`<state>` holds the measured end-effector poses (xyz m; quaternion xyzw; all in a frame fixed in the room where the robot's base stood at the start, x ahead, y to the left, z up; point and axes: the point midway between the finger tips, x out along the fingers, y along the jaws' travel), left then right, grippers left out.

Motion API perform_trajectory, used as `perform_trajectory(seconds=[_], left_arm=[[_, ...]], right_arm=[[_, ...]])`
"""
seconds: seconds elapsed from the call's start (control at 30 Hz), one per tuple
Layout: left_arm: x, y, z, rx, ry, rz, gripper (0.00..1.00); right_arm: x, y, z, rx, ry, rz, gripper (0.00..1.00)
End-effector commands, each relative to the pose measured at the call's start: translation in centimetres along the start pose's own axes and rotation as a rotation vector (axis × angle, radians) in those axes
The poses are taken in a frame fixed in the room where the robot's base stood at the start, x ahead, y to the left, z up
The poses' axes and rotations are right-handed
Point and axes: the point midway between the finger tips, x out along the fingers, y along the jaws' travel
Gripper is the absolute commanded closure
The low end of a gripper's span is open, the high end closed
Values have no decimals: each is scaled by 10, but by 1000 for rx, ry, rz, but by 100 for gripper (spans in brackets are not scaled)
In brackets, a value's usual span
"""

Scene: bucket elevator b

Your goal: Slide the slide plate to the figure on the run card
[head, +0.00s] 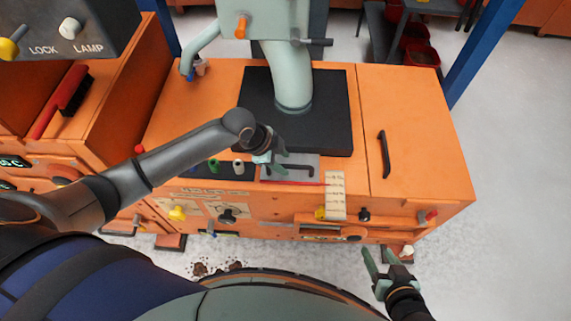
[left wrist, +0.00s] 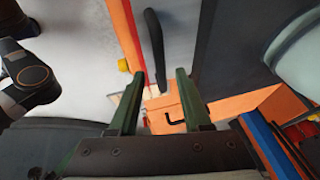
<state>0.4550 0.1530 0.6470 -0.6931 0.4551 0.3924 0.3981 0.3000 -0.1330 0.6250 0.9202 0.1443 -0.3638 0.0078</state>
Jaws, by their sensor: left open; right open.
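The grey slide plate (head: 303,163) lies in front of the black square pad, with a black bar handle (head: 296,168) on it. In the left wrist view the handle (left wrist: 155,45) stands beyond my open fingertips. My left gripper (head: 270,160) is open at the handle's left end; I cannot tell if it touches. It also shows in the left wrist view (left wrist: 156,78). A pale card or scale strip (head: 336,194) hangs over the front edge, right of the plate; its marks are too small to read. My right gripper (head: 383,263) is open and empty, in front of the cabinet.
The orange cabinet (head: 420,130) carries a grey-green spout (head: 292,85) on the black pad (head: 335,135). Green, white and dark pegs stand left of the plate. Knobs line the front. A black door handle (head: 384,154) is at right. Open floor lies right.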

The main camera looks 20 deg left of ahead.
Motion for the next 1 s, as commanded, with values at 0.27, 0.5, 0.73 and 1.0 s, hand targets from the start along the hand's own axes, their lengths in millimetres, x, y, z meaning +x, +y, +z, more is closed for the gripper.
perform_trajectory(seconds=[0.27, 0.5, 0.73, 1.0], left_arm=[[20, 0, 0, 1, 0, -1, 52], [20, 0, 0, 1, 0, -1, 52], [20, 0, 0, 0, 0, -1, 78], [20, 0, 0, 0, 0, -1, 100]], right_arm=[[2, 3, 3, -3, 4, 5, 43], [1, 4, 2, -4, 3, 6, 43], [2, 4, 2, -4, 3, 6, 43], [2, 4, 2, -4, 4, 7, 43]])
